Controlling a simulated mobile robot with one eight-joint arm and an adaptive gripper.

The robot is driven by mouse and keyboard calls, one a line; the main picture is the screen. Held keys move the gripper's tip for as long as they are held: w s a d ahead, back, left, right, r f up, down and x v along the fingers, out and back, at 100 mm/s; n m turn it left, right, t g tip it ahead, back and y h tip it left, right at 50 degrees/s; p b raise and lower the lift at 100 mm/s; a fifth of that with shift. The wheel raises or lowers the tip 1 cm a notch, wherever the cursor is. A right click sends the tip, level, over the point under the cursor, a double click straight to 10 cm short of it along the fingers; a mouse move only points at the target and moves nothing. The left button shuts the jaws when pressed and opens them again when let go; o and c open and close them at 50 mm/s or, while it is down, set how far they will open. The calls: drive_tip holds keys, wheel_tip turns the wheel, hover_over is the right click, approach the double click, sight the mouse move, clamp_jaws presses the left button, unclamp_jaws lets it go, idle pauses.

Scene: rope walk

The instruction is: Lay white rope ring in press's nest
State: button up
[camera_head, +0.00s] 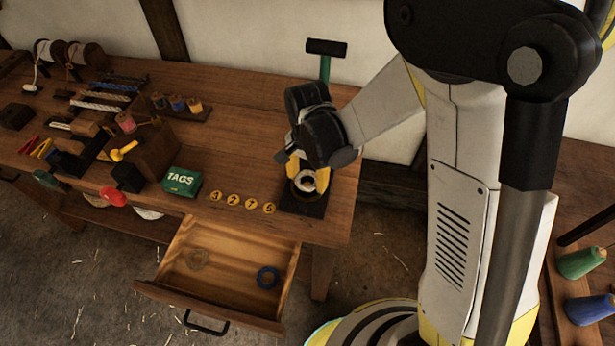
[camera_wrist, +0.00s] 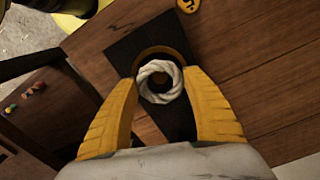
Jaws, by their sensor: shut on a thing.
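The white rope ring (camera_wrist: 160,65) is between the yellow fingertips of my gripper (camera_wrist: 168,85) in the wrist view. My gripper is shut on it. In the head view the ring (camera_head: 307,184) shows small and pale below my gripper (camera_head: 306,172). The press has a dark base plate (camera_head: 302,208) near the right end of the bench and a green post (camera_head: 325,68) with a black crossbar. In the wrist view the round nest (camera_wrist: 150,51) shows partly behind the ring, which looks roughly over it. I cannot tell whether the ring touches the nest.
Several yellow number discs (camera_head: 233,199) lie left of the press. A green TAGS box (camera_head: 181,181) and tool racks stand farther left.

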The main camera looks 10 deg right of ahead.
drive_tip(key=shift+f, duration=0.1)
drive_tip(key=shift+f+b, duration=0.9)
drive_tip(key=o, duration=0.9)
drive_tip(key=shift+r, duration=0.1)
wheel_tip(320, 180, up, 12)
